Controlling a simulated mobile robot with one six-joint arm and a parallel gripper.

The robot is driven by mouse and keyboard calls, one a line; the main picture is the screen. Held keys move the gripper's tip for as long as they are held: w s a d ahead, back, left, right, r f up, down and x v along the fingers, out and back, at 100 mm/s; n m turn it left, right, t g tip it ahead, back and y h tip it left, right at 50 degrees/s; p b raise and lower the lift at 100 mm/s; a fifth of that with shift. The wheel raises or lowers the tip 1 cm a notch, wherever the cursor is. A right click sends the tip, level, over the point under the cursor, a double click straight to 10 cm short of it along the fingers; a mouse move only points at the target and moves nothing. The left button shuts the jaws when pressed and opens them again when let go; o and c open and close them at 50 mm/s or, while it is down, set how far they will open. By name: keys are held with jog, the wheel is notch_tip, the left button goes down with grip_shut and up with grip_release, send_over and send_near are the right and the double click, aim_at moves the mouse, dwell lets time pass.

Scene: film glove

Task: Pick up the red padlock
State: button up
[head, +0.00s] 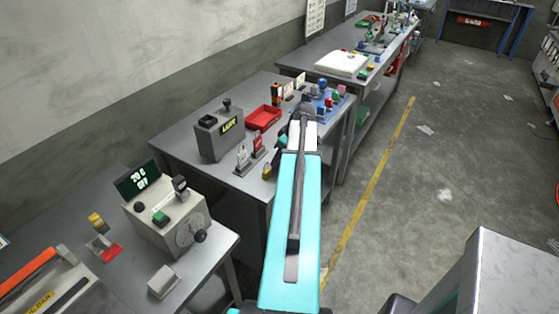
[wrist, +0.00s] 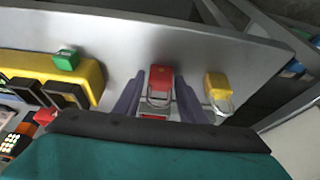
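The red padlock (wrist: 160,78) lies on the grey metal bench top in the wrist view, with its metal shackle toward my gripper. My gripper (wrist: 157,98) is open, with one finger on each side of the padlock. A gap shows at the left finger; the right finger is very close to the padlock, and I cannot tell whether it touches. A yellow padlock (wrist: 218,84) lies just right of the right finger. In the head view my arm reaches over the middle bench, and I cannot make out the red padlock or the fingertips there.
A yellow case (wrist: 90,80) with black parts and a green block (wrist: 66,60) stand left of the fingers. In the head view, a red tray (head: 263,118) and a grey box (head: 220,135) stand on the middle bench (head: 180,145). The bench beyond the padlock is bare.

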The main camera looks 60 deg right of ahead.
jog(key=c, duration=0.7)
jog(key=shift+r, duration=0.2)
jog(key=shift+c, duration=0.2)
jog(key=shift+r+b, duration=1.05)
jog(key=shift+r, duration=0.4)
jog(key=s+d+r+b, duration=0.1)
jog(key=s+d+b, duration=0.4)
jog(key=s, duration=0.9)
jog(key=shift+s+d+r, duration=0.15)
jog(key=shift+d+r, duration=0.2)
jog(key=shift+d, duration=0.85)
